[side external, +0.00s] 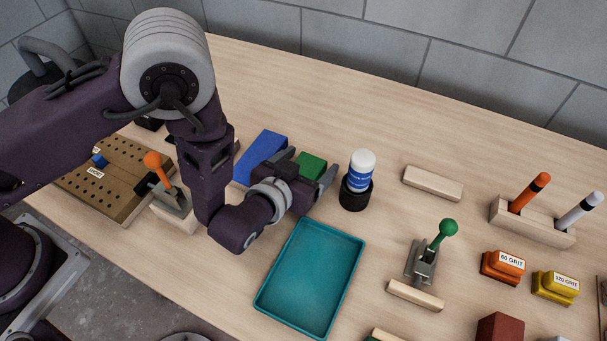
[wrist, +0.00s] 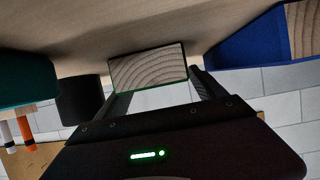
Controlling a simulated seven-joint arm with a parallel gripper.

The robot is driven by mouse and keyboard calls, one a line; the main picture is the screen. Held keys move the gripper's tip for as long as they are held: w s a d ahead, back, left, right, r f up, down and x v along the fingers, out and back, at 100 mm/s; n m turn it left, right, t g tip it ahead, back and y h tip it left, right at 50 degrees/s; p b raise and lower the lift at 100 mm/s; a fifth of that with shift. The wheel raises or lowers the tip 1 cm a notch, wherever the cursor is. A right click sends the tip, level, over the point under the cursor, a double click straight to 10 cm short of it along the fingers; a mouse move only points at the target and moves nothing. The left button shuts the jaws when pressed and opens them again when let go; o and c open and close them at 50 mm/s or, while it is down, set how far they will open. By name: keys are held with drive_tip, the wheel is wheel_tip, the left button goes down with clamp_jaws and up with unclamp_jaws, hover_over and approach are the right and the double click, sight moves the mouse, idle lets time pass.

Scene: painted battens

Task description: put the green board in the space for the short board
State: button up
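The green board (side external: 312,165) is on the table beside the blue board (side external: 260,155). The wrist view shows its pale wood-grain end with green edges (wrist: 148,70). My gripper (side external: 310,167) lies low and level, one finger on each side of the green board. The fingers look spread; contact with the board's sides is not clear. In the wrist view the board sits between the fingertips (wrist: 157,88). A holed wooden panel (side external: 125,192) at the left carries a small label that seems to read SHORT (side external: 95,173); my arm hides part of it.
A teal tray (side external: 357,240) lies in front of my gripper. A blue-and-white bottle in a black holder (side external: 356,192) stands close to its right. An orange-knobbed clamp (side external: 172,195) stands between the panel and my arm. A pale wood block (side external: 433,183) lies farther right. The table behind is clear.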

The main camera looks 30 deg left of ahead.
sight(308, 166)
drive_tip(key=c, duration=1.6)
drive_tip(key=shift+o, duration=0.2)
wheel_tip(308, 166, up, 10)
drive_tip(key=w+a+r, duration=0.5)
drive_tip(key=a, duration=0.2)
drive_tip(key=a+r, duration=0.4)
drive_tip(key=a, duration=0.6)
drive_tip(key=a+r, duration=0.4)
drive_tip(key=a, duration=0.6)
drive_tip(key=s+f+m+h, duration=0.2)
drive_tip(key=s+h, duration=0.1)
drive_tip(key=s, duration=0.4)
drive_tip(key=shift+s+m+g, duration=0.2)
drive_tip(key=shift+m+g, duration=0.1)
drive_tip(key=shift+m, duration=0.1)
drive_tip(key=shift+d+f, duration=0.1)
